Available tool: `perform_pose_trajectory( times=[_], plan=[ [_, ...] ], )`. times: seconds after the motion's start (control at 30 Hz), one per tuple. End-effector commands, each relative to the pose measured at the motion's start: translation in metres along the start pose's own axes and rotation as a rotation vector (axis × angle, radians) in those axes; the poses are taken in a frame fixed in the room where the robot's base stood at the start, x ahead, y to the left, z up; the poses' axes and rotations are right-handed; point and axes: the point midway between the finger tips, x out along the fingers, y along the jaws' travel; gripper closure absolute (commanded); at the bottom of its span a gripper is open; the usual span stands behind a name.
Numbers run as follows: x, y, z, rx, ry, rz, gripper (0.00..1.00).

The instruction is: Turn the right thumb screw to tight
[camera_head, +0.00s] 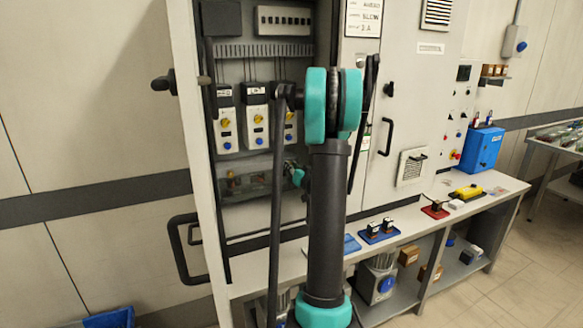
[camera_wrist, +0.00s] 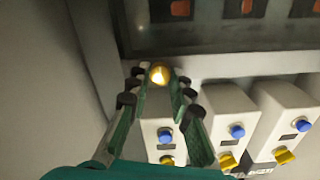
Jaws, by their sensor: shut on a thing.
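The right thumb screw (camera_wrist: 159,74) is a small round brass-yellow knob at the edge of a clear cover (camera_wrist: 215,38) in the wrist view. My gripper (camera_wrist: 159,82) has its two green-and-black fingers closed on either side of this knob. In the head view the clear cover (camera_head: 245,184) sits low in the open cabinet, below the drive units. There my arm hides most of the gripper and the right thumb screw. I cannot tell how tight the screw is.
White drive units (camera_head: 256,118) with yellow and blue knobs stand in a row above the cover; they also show beside my fingers in the wrist view (camera_wrist: 232,110). A bench (camera_head: 440,222) with small parts runs along the right. A blue box (camera_head: 482,148) stands there.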

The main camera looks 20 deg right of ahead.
Motion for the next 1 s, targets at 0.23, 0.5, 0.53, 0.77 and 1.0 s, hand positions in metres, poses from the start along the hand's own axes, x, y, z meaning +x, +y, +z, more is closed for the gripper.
perform_pose_trajectory(
  times=[0.23,0.5,0.53,0.77,1.0],
  plan=[
    [-0.0002,0.0006,0.0001,0.169,0.000,0.000,1.00],
    [-0.0003,0.0012,0.0002,0.423,0.000,0.001,1.00],
    [-0.0003,0.0013,0.0002,0.452,0.000,0.001,1.00],
    [-0.0004,0.0017,0.0005,0.670,0.000,0.001,1.00],
    [-0.0004,0.0021,0.0008,0.898,0.001,0.001,1.00]
  ],
)
